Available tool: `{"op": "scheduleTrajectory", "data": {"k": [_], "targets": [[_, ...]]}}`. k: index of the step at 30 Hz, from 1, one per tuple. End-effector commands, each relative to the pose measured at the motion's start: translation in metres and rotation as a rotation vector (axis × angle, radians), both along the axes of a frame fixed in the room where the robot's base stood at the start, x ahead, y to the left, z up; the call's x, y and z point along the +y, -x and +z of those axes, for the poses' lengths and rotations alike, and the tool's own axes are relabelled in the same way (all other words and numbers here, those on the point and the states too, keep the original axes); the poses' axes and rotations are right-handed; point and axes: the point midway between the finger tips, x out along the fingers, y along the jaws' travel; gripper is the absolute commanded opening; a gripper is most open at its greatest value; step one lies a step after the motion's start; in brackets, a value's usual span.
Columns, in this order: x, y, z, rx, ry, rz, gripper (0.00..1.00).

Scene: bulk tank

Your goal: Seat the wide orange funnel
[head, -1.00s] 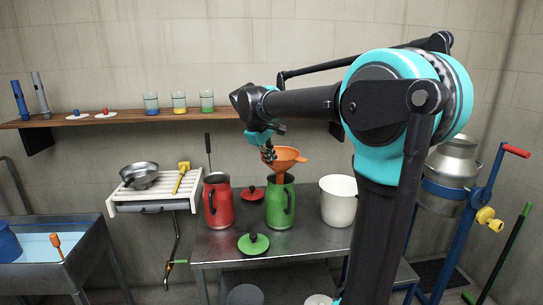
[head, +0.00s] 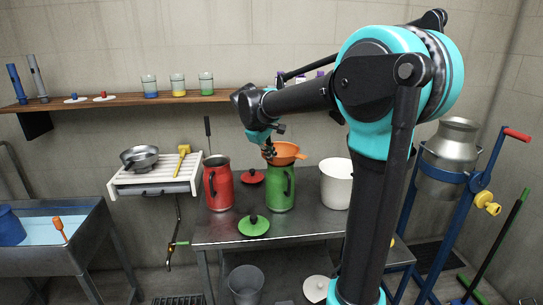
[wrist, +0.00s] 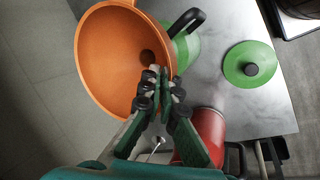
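The wide orange funnel (head: 286,152) is at the mouth of the green can (head: 281,192), its bowl just above the rim. Its spout is hidden, apparently inside the can. The bowl (wrist: 105,60) fills the left of the wrist view, with a dark spout hole and part of the green can (wrist: 186,50) behind it. My gripper (head: 268,153) is at the funnel's left side. In the wrist view its fingertips (wrist: 160,76) are closed together at the funnel's edge. Whether the bowl rests on the can's rim cannot be told.
The red can (head: 218,188) stands open on the left. The green lid (head: 254,226) lies in front and the red lid (head: 251,177) lies behind. The white bucket (head: 336,188) is on the right. A shelf (head: 130,111) with several beakers runs along the wall above.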

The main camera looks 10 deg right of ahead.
Motion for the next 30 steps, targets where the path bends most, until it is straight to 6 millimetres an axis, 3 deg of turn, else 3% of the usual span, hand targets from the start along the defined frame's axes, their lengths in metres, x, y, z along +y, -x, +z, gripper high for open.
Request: {"op": "scheduleTrajectory", "data": {"k": [3, 10, 22, 30], "targets": [[0.0, 0.0, 0.0, 0.0, 0.0, 0.0, 0.0], [0.0, 0.0, 0.0, 0.0, 0.0, 0.0, 0.29], [0.002, 0.002, 0.005, 0.0, 0.0, 0.0, 0.29], [0.018, 0.016, 0.047, 0.0, 0.0, 0.002, 0.29]]}}
